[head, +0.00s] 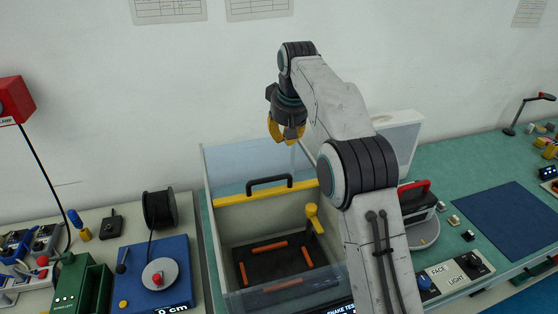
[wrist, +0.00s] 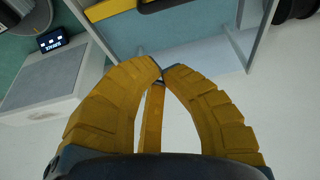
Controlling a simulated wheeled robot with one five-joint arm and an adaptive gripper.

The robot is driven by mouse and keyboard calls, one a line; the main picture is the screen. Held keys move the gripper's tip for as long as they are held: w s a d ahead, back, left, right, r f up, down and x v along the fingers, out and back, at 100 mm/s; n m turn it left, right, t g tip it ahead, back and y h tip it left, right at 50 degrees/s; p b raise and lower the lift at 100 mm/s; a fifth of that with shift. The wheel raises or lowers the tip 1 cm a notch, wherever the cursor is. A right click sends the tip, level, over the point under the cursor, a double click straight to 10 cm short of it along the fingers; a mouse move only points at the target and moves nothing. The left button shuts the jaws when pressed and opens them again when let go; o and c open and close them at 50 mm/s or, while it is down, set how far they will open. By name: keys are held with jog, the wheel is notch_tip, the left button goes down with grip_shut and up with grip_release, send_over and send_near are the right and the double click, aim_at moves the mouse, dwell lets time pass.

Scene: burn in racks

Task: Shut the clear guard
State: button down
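The clear guard (head: 235,168) is a pale see-through panel at the back of an open box, with a yellow bar (head: 232,200) and a black handle (head: 268,180). It stands raised, and the box interior shows from above. In the wrist view the yellow bar (wrist: 107,9) and handle (wrist: 160,4) show at the top edge. My gripper (head: 287,138) points down above the guard's back edge, apart from the handle. In the wrist view its yellow fingers (wrist: 162,73) meet at the tips, with nothing seen held.
Inside the box lies a dark plate (head: 272,267) with orange strips; a yellow knob (head: 313,216) stands at its right. A white unit (head: 403,138) is behind my arm. A black spool (head: 159,209) and blue device (head: 155,270) are left. The wall is close behind.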

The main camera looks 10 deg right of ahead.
jog(key=w+a, duration=0.1)
jog(key=w, duration=0.1)
jog(key=p, duration=0.1)
send_over(279, 183)
jog(key=w, duration=0.4)
jog(key=f, duration=1)
jog(key=shift+s+a+f, duration=0.1)
jog(key=shift+a+f, duration=0.1)
jog(key=shift+a, duration=0.2)
jog(key=shift+s+d+f, duration=0.1)
jog(key=shift+s+f, duration=0.05)
jog(key=shift+s, duration=0.45)
jog(key=shift+s+d+f, duration=0.1)
jog(key=shift+s+d, duration=0.05)
jog(key=shift+s, duration=0.5)
jog(key=shift+s+d+f, duration=0.1)
jog(key=shift+s+f, duration=0.05)
jog(key=shift+s, duration=0.45)
jog(key=shift+s, duration=0.1)
